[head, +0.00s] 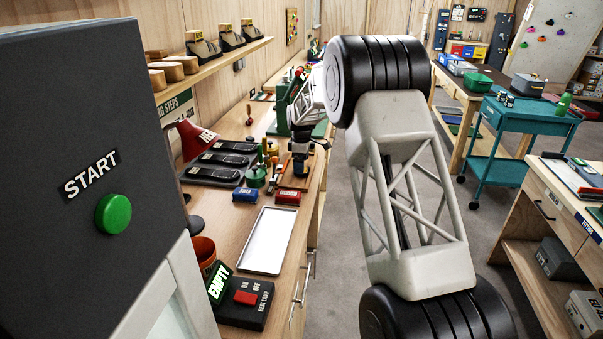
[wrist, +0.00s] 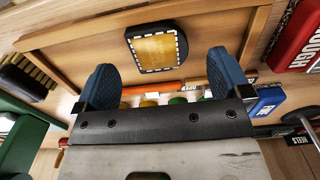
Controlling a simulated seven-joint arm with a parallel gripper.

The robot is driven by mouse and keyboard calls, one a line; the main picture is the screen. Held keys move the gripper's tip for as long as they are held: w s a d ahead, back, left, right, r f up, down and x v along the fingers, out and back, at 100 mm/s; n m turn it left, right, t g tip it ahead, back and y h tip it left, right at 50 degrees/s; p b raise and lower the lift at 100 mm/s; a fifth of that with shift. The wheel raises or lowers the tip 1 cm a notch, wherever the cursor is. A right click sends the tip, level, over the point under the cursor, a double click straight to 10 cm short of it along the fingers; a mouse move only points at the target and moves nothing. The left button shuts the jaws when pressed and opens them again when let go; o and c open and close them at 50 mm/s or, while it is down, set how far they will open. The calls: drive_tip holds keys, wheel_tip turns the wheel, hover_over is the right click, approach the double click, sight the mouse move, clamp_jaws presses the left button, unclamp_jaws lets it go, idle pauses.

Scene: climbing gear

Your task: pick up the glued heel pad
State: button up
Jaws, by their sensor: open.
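The glued heel pad (wrist: 157,48) shows in the wrist view as a dark, rounded pad with an amber top face and a white dashed outline. It lies flat on a wooden surface bordered by wooden strips. My gripper (wrist: 160,64) is open, with its two blue fingers spread left and right of the pad's near side. The fingers appear apart from the pad, with nothing between them; their height above it is hard to tell. In the head view my gripper (head: 300,160) is small over the workbench, and I cannot make out the pad there.
In the wrist view, a red ROUGH block (wrist: 298,42) and a blue FINE block (wrist: 268,100) lie to the right. A brush (wrist: 28,82) and a green object (wrist: 38,135) are left. In the head view, an empty metal tray (head: 268,240) lies on the workbench (head: 222,222).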

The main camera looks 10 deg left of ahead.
drive_tip(key=shift+f, duration=1.55)
drive_tip(key=shift+c, duration=0.3)
drive_tip(key=c, duration=1)
